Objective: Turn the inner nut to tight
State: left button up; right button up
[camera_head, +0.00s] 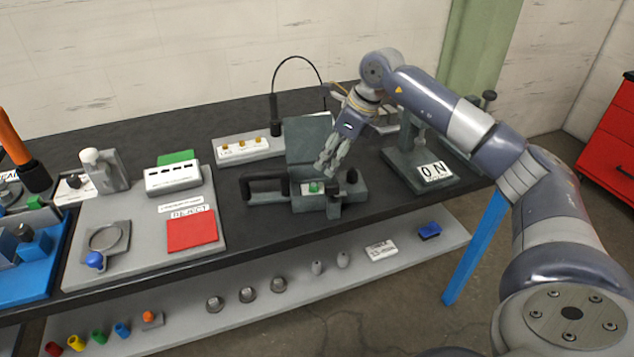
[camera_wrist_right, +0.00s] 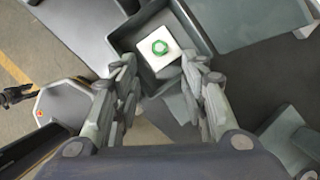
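A small green nut-like piece (camera_head: 314,187) sits on a white square face of a dark grey fixture (camera_head: 300,135) near the middle of the bench. My right gripper (camera_head: 325,168) points down just above the fixture. My left gripper is not in view.
A black handle (camera_head: 262,187) juts left from the fixture. A grey stand with an ON sign (camera_head: 434,171) is to the right. A grey panel with a red REJECT plate (camera_head: 191,231) is to the left. Knobs and small parts lie on the lower shelf (camera_head: 190,338).

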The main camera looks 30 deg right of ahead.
aim_at(314, 185)
jog(key=p+x, duration=0.1)
jog(key=x, duration=0.8)
jog(key=shift+w+a+f, duration=0.1)
jog(key=shift+f, duration=0.1)
jog(key=shift+c, duration=0.2)
grip_shut()
